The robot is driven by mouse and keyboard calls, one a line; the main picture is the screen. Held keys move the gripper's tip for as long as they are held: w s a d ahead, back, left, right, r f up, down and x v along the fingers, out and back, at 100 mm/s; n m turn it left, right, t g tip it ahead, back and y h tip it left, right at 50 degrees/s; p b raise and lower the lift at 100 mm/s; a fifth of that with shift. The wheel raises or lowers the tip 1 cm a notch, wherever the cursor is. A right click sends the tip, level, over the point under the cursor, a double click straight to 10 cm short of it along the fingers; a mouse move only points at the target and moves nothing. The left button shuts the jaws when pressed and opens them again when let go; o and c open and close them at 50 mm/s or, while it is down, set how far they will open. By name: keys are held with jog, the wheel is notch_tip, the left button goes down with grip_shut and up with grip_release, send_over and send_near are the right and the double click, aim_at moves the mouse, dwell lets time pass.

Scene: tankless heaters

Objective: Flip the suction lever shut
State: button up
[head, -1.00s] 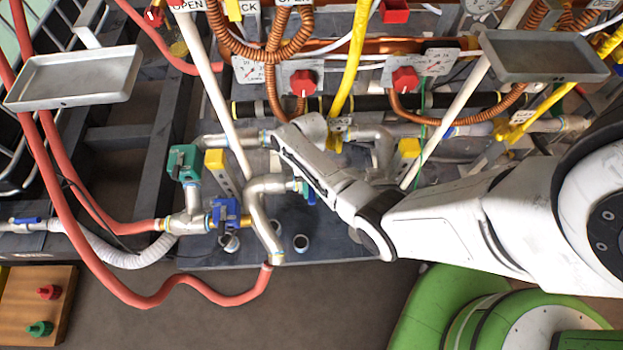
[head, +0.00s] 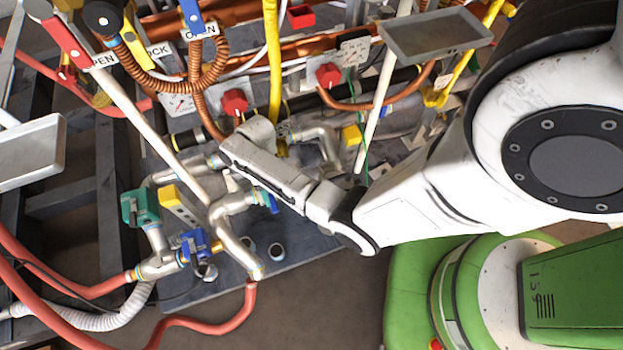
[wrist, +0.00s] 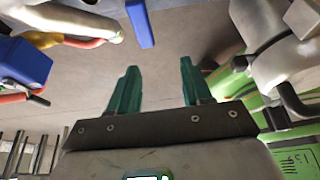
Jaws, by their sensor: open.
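No lever bears a readable suction label, so I cannot tell which one it is. Another blue handle (head: 265,200) is close to my arm. My gripper (wrist: 158,78) shows green fingers, apart and empty, touching nothing visible. In the head view the gripper is hidden behind my arm.
Red hoses (head: 200,325) curve at lower left. Red knobs (head: 234,102), orange coiled pipes and a yellow pipe (head: 272,60) crowd the back. A grey tray (head: 435,35) is at upper right. Floor (head: 300,310) is clear in front of the platform (head: 300,255).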

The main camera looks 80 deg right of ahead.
jog(key=s+a+r+p, duration=0.2)
jog(key=s+r+p, duration=0.2)
jog(key=s+r, duration=0.3)
jog(key=s, duration=0.4)
jog(key=shift+s+a+r, duration=0.3)
jog(key=shift+a, duration=0.1)
